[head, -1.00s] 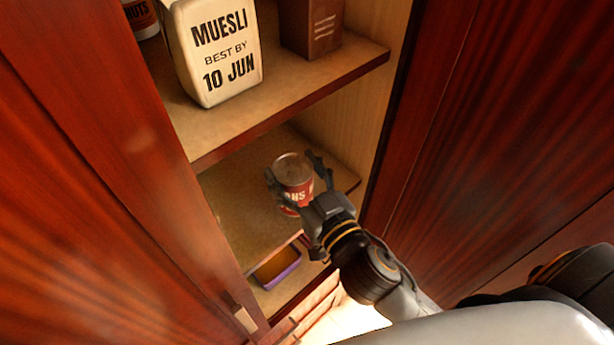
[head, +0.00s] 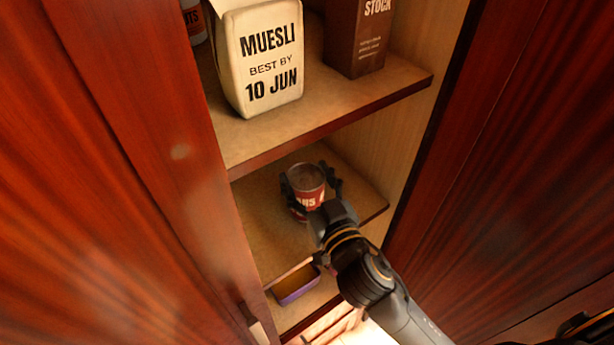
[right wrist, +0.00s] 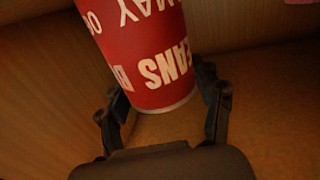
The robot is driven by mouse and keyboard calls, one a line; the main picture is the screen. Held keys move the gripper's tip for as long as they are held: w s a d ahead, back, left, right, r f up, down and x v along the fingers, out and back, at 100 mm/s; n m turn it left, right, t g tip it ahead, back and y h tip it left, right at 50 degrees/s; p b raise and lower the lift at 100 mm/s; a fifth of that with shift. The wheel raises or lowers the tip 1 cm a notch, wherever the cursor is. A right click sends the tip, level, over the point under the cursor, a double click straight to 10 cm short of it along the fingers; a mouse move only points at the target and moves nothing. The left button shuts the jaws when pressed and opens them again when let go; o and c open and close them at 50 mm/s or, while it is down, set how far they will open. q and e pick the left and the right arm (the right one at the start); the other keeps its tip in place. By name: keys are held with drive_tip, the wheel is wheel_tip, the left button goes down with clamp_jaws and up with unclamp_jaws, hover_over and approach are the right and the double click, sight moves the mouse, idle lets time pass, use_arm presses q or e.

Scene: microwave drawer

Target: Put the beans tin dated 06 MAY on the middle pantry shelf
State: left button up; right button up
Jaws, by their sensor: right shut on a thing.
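The red beans tin (head: 308,186) is between the fingers of my right gripper (head: 313,182), over the middle pantry shelf (head: 262,218). In the right wrist view the tin (right wrist: 148,52) shows upside-down white lettering reading "BEANS" and part of a date with "MAY". The right gripper (right wrist: 163,108) has a finger on each side of the tin and is shut on it. The tin looks roughly upright; I cannot tell whether its base touches the shelf. My left gripper is not in view.
The shelf above (head: 330,118) holds a muesli box (head: 265,60) dated 10 JUN and a brown stock box (head: 357,38). A purple container (head: 297,288) sits on the shelf below. Dark red wooden panels (head: 120,180) flank the opening. The middle shelf around the tin looks clear.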

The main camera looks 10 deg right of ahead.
drive_tip(key=shift+f+b, duration=0.25)
drive_tip(key=shift+b, duration=0.05)
drive_tip(key=o, duration=1.6)
drive_tip(key=shift+c, duration=0.2)
drive_tip(key=shift+o, duration=0.7)
drive_tip(key=shift+f, duration=0.15)
drive_tip(key=shift+s, duration=0.1)
drive_tip(key=s+d, duration=0.2)
drive_tip(key=s, duration=0.9)
drive_tip(key=shift+s, duration=0.4)
drive_tip(key=shift+d, duration=0.1)
